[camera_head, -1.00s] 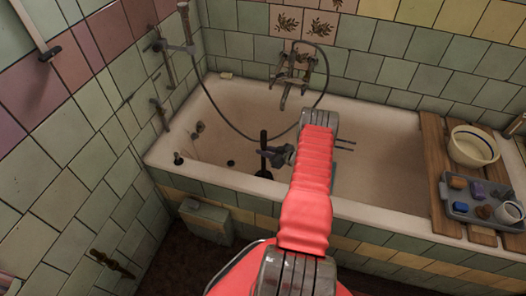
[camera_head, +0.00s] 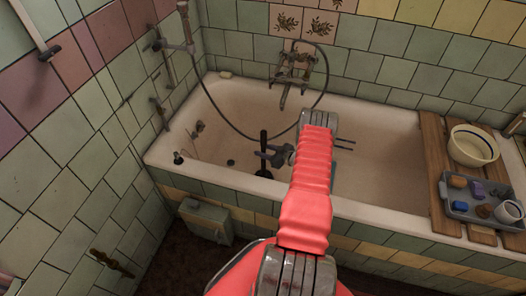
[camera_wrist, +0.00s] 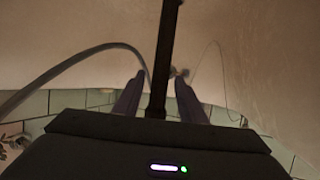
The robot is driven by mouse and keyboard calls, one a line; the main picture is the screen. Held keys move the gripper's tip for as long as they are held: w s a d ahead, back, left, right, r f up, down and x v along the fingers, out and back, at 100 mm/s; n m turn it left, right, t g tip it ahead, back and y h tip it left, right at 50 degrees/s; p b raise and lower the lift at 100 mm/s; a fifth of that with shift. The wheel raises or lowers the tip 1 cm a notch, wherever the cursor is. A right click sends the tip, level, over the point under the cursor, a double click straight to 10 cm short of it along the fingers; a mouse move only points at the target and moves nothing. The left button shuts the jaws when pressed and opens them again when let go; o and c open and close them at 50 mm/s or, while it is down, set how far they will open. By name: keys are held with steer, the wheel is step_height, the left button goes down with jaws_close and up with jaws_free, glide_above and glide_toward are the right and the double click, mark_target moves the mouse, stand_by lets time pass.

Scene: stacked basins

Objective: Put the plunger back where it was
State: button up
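The plunger (camera_head: 263,140) has a black handle and a dark base. It stands upright at the near rim of the white bathtub (camera_head: 390,222); I cannot tell whether the base rests on the rim or just inside it. My gripper (camera_head: 268,155) is at mid-handle. In the wrist view, the handle (camera_wrist: 168,40) rises between the two fingers of my gripper (camera_wrist: 160,80), with small gaps showing on both sides. The fingers look open around it. The base is hidden in the wrist view.
A wooden board (camera_head: 435,165) across the tub's right end carries a cream bowl (camera_head: 472,148) and a grey tray (camera_head: 460,209). A tap (camera_head: 285,90) with a looping hose is on the back wall. A small box (camera_head: 205,220) stands on the floor. The tub is largely clear.

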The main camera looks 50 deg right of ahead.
steer(key=shift+r, duration=0.2)
steer(key=a+v, duration=0.1)
steer(key=v, duration=1.1)
steer(key=shift+d, duration=0.45)
